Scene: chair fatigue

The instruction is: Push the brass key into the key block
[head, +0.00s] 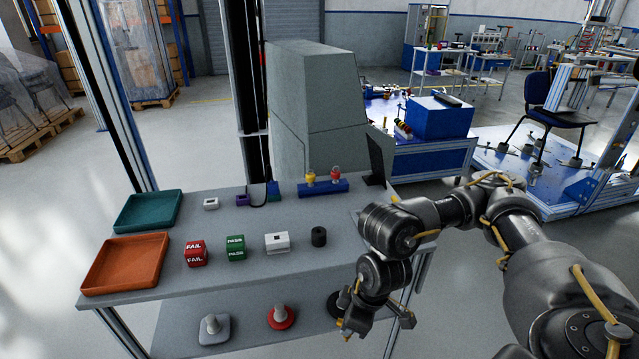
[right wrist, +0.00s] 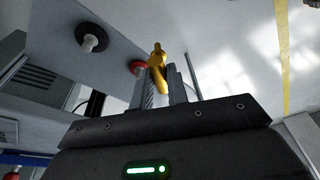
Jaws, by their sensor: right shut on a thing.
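The brass key (right wrist: 157,72) is a yellow-gold piece held between the fingers of my right gripper (right wrist: 162,80), its narrow end pointing away from the gripper. In the head view my right gripper (head: 348,322) hangs low by the front right of the bench; the key cannot be made out there. No block is clearly marked as the key block. A white block (head: 277,243) with a dark patch on top sits on the bench top, well left of and above the gripper, not touching it. My left gripper is out of view.
The bench top (head: 225,280) also carries a teal tray (head: 148,211), an orange tray (head: 125,264), a red FAIL cube (head: 195,253), a green PASS cube (head: 236,248), a black cylinder (head: 319,236) and a blue rack (head: 322,189). The lower shelf holds a red-based piece (head: 281,317).

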